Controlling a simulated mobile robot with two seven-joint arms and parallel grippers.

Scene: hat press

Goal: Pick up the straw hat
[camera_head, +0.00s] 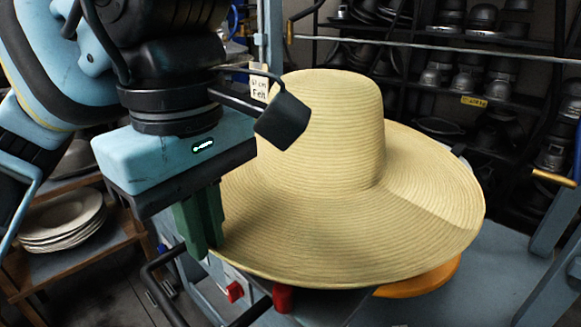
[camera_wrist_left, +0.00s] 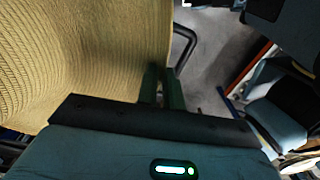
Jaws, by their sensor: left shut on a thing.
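The straw hat (camera_head: 330,130) is pale yellow, with a tall crown and a wide brim, and fills the middle of the head view. My left gripper (camera_head: 208,245) has green fingers pointing down at the left edge of the brim, and it is shut on that edge. In the left wrist view the hat (camera_wrist_left: 85,60) fills the upper left, and the green fingers of my left gripper (camera_wrist_left: 163,85) meet at its edge. The hat sits crown up, roughly level, above an orange rounded part (camera_head: 425,280). What is under the brim is mostly hidden. My right gripper is not in view.
A blue-grey work surface (camera_head: 490,280) lies right of the hat. A wooden shelf with stacked pale plates (camera_head: 62,222) stands at the left. Dark racks with metal forms (camera_head: 470,75) stand behind. A black bent handle (camera_head: 160,290) and a red knob (camera_head: 235,292) are below the gripper.

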